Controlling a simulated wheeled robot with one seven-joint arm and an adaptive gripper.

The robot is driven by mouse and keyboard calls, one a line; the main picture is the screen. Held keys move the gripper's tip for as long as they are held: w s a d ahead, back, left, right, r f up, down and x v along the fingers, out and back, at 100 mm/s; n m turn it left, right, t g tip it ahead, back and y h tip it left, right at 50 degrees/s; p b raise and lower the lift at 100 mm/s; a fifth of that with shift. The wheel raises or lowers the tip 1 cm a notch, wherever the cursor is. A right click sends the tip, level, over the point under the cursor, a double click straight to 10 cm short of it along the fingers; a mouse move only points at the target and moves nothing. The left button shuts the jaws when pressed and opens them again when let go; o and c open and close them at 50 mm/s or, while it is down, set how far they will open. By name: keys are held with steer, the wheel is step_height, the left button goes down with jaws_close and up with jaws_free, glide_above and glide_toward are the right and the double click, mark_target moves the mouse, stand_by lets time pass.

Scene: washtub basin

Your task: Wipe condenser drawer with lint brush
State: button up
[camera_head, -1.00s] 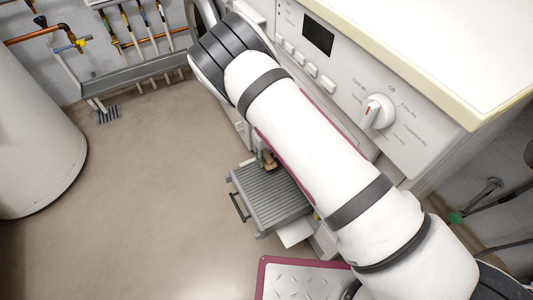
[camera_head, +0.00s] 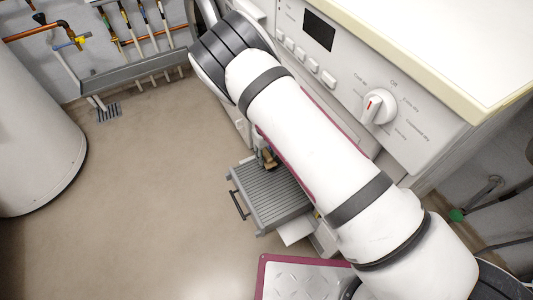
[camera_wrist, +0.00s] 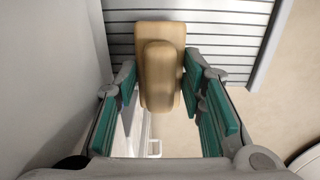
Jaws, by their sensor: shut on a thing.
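The condenser drawer (camera_head: 272,201) is a grey ribbed unit with a dark handle at its outer end. It sticks out low from the white dryer's front. Its ribbed top also shows in the wrist view (camera_wrist: 228,42). The lint brush (camera_wrist: 160,68) has a tan wooden body and is gripped between the teal finger pads of my gripper (camera_wrist: 161,92). In the head view the brush (camera_head: 270,158) shows as a small tan piece at the drawer's upper inner end. The brush overlaps the drawer's ribs in view; its bristles are hidden, so I cannot tell contact.
The dryer's control panel (camera_head: 350,80) and pale top (camera_head: 450,45) are at the upper right. A white tank (camera_head: 35,120) stands at the far left. A maroon-edged panel (camera_head: 300,280) lies at the bottom. The floor (camera_head: 150,200) left of the drawer is clear.

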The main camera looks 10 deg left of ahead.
steer(key=shift+f+b, duration=0.6)
steer(key=shift+f, duration=0.15)
steer(key=shift+s+d+r, duration=0.1)
steer(key=shift+s+d, duration=0.4)
steer(key=shift+s, duration=0.25)
steer(key=shift+s+d, duration=0.5)
steer(key=shift+s, duration=0.2)
steer(key=shift+s+d+f+b, duration=0.1)
steer(key=shift+s+d+b, duration=0.45)
steer(key=shift+s, duration=0.3)
steer(key=shift+s+d+f+b, duration=0.1)
steer(key=shift+s+d+b, duration=0.35)
steer(key=shift+s+d, duration=0.3)
steer(key=shift+s+d+r, duration=0.1)
steer(key=shift+s+d, duration=0.25)
steer(key=shift+s, duration=0.3)
steer(key=shift+s+d+r, duration=0.1)
steer(key=shift+s+d, duration=0.2)
steer(key=shift+s, duration=0.3)
steer(key=shift+f, duration=0.1)
